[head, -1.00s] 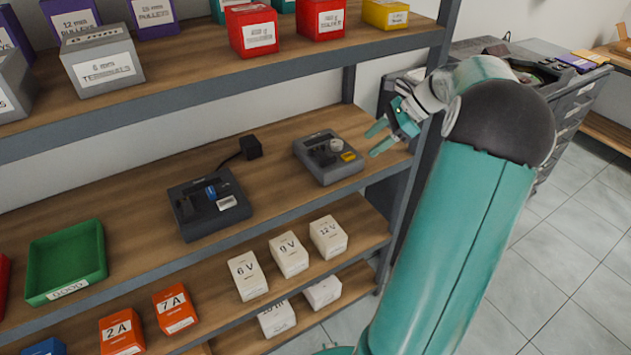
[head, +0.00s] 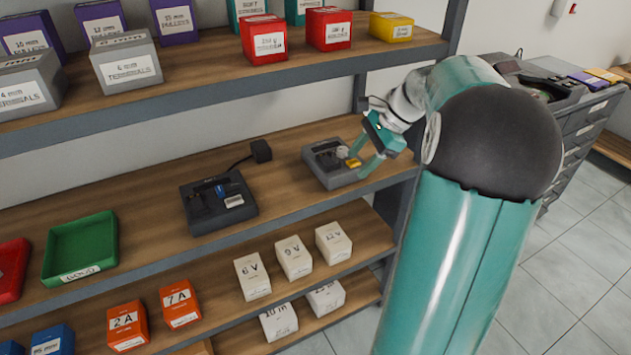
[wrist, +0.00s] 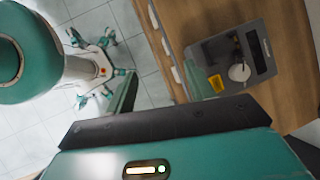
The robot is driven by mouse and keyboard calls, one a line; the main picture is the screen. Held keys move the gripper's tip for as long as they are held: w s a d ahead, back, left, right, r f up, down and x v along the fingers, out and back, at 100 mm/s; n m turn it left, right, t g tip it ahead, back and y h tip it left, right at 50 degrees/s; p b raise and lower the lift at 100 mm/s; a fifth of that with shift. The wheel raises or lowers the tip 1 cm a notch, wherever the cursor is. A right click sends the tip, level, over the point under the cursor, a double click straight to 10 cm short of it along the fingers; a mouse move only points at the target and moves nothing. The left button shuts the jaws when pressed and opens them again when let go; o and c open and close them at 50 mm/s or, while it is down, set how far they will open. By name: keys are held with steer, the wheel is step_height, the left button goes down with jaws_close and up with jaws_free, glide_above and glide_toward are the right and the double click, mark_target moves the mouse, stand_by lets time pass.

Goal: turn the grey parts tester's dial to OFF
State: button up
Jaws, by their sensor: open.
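The grey parts tester (head: 325,165) sits on the right end of the middle shelf. Its pale round dial (head: 342,152) and a yellow label (head: 354,163) are on top. In the wrist view the tester (wrist: 204,54) lies at upper right, with the dial (wrist: 239,72) beside the yellow label (wrist: 216,84). The dial's pointer and markings are too small to read. My gripper (head: 360,159) is open and empty, with its fingers over the tester's right part, close to the dial. I cannot tell whether a finger touches it.
A darker device with a blue part (head: 219,204) stands to the left, with a black plug block (head: 261,151) behind it. A green tray (head: 108,236) is further left. The upper shelf (head: 200,83) with several boxes overhangs. A shelf post (head: 399,195) stands near my arm.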

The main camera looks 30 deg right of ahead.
steer(key=s+a+r+n+h, duration=0.1)
steer(key=a+n, duration=0.3)
steer(key=a, duration=0.4)
steer(key=s+a+r+n+g+h, duration=0.1)
steer(key=a+n, duration=0.3)
steer(key=a, duration=0.4)
steer(key=shift+s+r+h, duration=0.55)
steer(key=shift+r+h, duration=0.05)
steer(key=shift+r, duration=0.1)
steer(key=s+a+n+t+h, duration=0.2)
steer(key=s+a+n+t, duration=0.1)
steer(key=s+a+n, duration=0.9)
steer(key=shift+a+f+n, duration=0.4)
steer(key=shift+a+n, duration=0.1)
steer(key=shift+a, duration=0.65)
steer(key=shift+s, duration=0.1)
